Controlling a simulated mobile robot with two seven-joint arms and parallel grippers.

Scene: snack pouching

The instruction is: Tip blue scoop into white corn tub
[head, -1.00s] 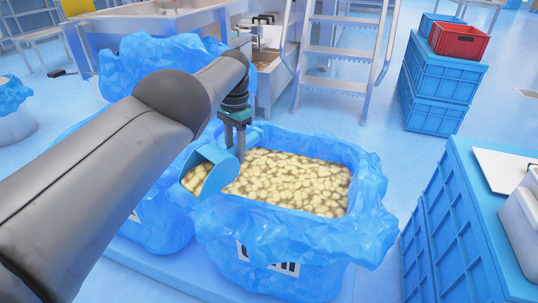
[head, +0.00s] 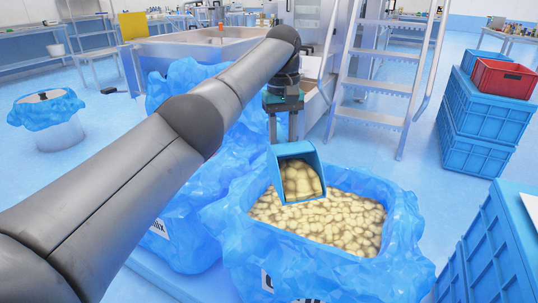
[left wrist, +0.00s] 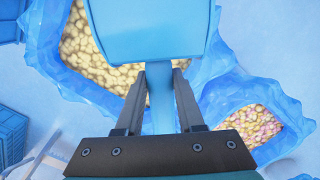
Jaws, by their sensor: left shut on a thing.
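The blue scoop (head: 285,152) hangs from my left gripper (head: 283,136) above a blue-lined bin (head: 395,200). The scoop holds pale yellow pieces (head: 302,180), and its open mouth faces the camera. In the left wrist view my left gripper (left wrist: 160,70) is shut on the scoop's handle (left wrist: 161,98), with the scoop's blue back (left wrist: 150,32) beyond it. The bin beneath is filled with similar pale pieces (head: 330,222). I cannot clearly identify a white corn tub. My right gripper is not in view.
A second blue-lined bin (head: 180,225) stands to the left; pinkish pieces (left wrist: 258,122) show in a lined bin in the wrist view. Blue crates (head: 490,255) stand at right, with a white board (head: 531,207). A red crate (head: 503,77) tops the stack behind. Steps (head: 378,85) stand behind.

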